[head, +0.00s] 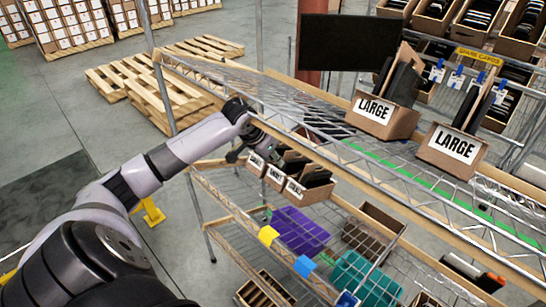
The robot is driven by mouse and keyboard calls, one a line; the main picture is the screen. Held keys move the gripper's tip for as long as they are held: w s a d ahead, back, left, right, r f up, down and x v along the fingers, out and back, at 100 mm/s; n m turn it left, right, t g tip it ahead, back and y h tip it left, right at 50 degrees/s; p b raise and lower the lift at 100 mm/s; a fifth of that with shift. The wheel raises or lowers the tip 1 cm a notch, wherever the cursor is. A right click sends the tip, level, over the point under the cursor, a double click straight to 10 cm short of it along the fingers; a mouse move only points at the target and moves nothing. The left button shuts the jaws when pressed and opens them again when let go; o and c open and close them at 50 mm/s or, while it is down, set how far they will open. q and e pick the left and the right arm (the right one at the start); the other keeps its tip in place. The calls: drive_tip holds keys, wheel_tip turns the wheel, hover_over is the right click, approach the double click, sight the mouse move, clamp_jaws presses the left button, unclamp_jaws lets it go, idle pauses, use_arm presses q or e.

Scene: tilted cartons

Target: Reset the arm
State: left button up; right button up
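My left arm (160,165), pale lilac with black joints, reaches in from the lower left of the head view toward the wire shelving rack. My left gripper (256,150) is dark and small, at the rack's left part, below the top shelf's wooden edge and just above the small cartons on the middle shelf. Whether its fingers are open or shut, or touch a carton, is not clear. My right arm and gripper are not in view.
Two cartons marked LARGE (374,113) (453,149) stand tilted on the rack's top shelf (240,85). Smaller labelled cartons (308,191) sit on the middle shelf. Purple (299,231) and teal (364,279) bins lie lower. Wooden pallets (150,85) lie behind; grey floor is open at left.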

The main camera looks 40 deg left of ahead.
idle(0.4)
use_arm(q)
drive_tip(key=s+d+f+m+g+h, duration=0.1)
drive_tip(key=s+d+f, duration=0.5)
drive_tip(key=d, duration=0.2)
drive_tip(key=s+d+f+m+g, duration=0.1)
drive_tip(key=s+d+f+m, duration=0.1)
drive_tip(key=s+d+f, duration=0.5)
drive_tip(key=s+d+n, duration=0.1)
drive_tip(key=s+d, duration=0.3)
drive_tip(key=s, duration=0.4)
drive_tip(key=s+d+n, duration=0.1)
drive_tip(key=s+d, duration=0.3)
drive_tip(key=s, duration=0.4)
wheel_tip(320, 180, down, 25)
drive_tip(key=s+g+y+b, duration=0.1)
drive_tip(key=g, duration=0.1)
drive_tip(key=s+a+f+g+b, duration=0.1)
drive_tip(key=s+a+f, duration=0.2)
drive_tip(key=s+f, duration=1.4)
drive_tip(key=shift+s+f+m, duration=0.25)
drive_tip(key=shift+f+m, duration=0.05)
drive_tip(key=shift+f, duration=0.4)
